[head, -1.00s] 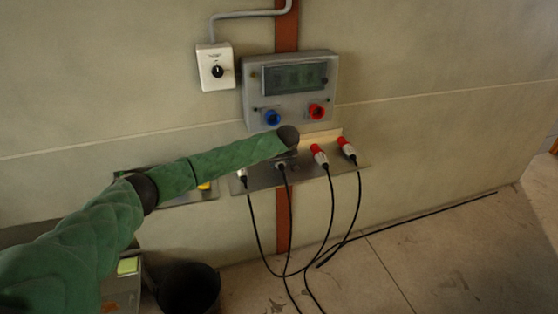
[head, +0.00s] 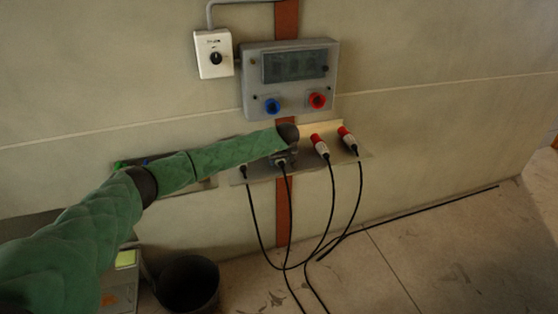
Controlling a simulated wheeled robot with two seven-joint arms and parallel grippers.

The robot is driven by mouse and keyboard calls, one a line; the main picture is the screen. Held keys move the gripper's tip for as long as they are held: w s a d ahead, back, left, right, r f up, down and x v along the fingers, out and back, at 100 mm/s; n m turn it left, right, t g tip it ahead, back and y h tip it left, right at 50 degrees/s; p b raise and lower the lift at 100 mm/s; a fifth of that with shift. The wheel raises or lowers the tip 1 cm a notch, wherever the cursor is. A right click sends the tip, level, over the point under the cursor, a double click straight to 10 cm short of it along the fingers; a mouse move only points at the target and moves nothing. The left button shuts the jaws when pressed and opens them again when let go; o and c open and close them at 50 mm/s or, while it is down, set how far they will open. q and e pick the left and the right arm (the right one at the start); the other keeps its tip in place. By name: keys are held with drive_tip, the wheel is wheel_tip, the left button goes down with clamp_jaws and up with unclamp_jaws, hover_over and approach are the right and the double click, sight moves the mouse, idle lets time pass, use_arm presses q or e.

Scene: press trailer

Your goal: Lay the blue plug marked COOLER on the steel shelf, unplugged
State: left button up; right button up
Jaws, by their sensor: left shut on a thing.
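My left gripper (head: 286,154) is at the steel shelf (head: 262,170) below the socket box. It is shut on a plug (head: 281,163), whose pale cable end and black cable show below the jaws. The arm and gripper hide the rest of that plug, so I cannot see its colour or the COOLER mark. The plug is at shelf height; I cannot tell whether it touches the shelf. Another plug (head: 244,171) is to its left, mostly hidden by my arm. The blue socket (head: 272,106) on the box has no plug in it. My right gripper is not in view.
The grey socket box (head: 290,84) also has an empty red socket (head: 317,101). Two red-and-white plugs (head: 320,146) (head: 347,141) lie on the shelf's right part. Black cables hang to the floor. A white switch box (head: 214,54) is on the wall; a dark bucket (head: 188,287) stands below.

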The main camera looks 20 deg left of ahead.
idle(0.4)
use_arm(q)
drive_tip(key=o, duration=1.2)
